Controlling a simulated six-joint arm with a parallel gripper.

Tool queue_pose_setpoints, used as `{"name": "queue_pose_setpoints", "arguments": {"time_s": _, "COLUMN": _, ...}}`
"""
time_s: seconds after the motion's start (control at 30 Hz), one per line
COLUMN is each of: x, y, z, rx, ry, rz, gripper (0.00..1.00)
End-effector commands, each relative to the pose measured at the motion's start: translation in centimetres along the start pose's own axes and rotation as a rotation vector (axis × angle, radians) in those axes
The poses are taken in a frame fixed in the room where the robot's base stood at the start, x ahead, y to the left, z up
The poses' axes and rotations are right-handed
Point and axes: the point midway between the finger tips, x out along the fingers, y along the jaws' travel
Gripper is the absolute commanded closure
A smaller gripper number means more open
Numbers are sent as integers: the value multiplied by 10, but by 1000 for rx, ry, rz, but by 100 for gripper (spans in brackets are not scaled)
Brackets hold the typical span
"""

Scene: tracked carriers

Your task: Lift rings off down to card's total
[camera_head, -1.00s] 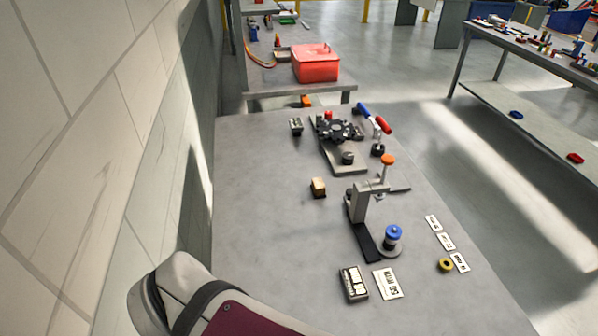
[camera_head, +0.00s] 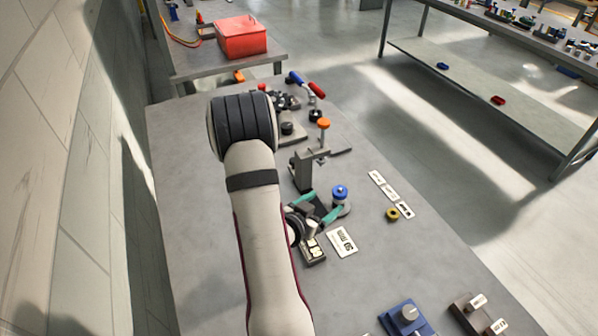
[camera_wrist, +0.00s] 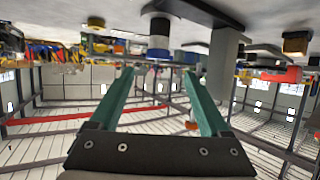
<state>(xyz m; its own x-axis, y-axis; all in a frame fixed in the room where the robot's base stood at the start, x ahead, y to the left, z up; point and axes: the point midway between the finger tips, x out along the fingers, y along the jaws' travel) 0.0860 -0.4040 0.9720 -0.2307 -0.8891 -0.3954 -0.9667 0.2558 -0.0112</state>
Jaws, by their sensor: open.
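A stack of rings with a blue top (camera_head: 340,191) stands upright on a round grey base beside the dark foot of a grey stand (camera_head: 303,172). A white card reading "50 mm" (camera_head: 342,241) lies flat in front of it. My gripper (camera_head: 322,206) has green fingers, open and empty, just left of the stack and pointing towards it. In the wrist view, where the table is at the top, the stack's blue part (camera_wrist: 158,53) shows between and beyond my open fingertips (camera_wrist: 160,72). The number of rings is not clear.
A yellow ring (camera_head: 393,214) lies beside several small white cards (camera_head: 390,192) on the right. A small block with white labels (camera_head: 313,252) sits under my gripper. A blue device (camera_head: 407,318) stands at the front. My arm hides part of the table's left and middle.

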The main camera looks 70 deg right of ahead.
Motion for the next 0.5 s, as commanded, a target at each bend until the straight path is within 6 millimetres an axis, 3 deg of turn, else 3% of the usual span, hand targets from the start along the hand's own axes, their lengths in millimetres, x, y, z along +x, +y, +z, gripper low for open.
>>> {"name": "queue_pose_setpoints", "arguments": {"time_s": 0.17, "x": 23, "y": 5, "z": -1, "rx": -6, "ry": 14, "rz": 14, "gripper": 19}}
{"name": "queue_pose_setpoints", "arguments": {"time_s": 0.33, "x": 60, "y": 5, "z": -2, "rx": -6, "ry": 13, "rz": 11, "gripper": 19}}
{"name": "queue_pose_setpoints", "arguments": {"time_s": 0.5, "x": 75, "y": 4, "z": -2, "rx": -8, "ry": 12, "rz": 7, "gripper": 19}}
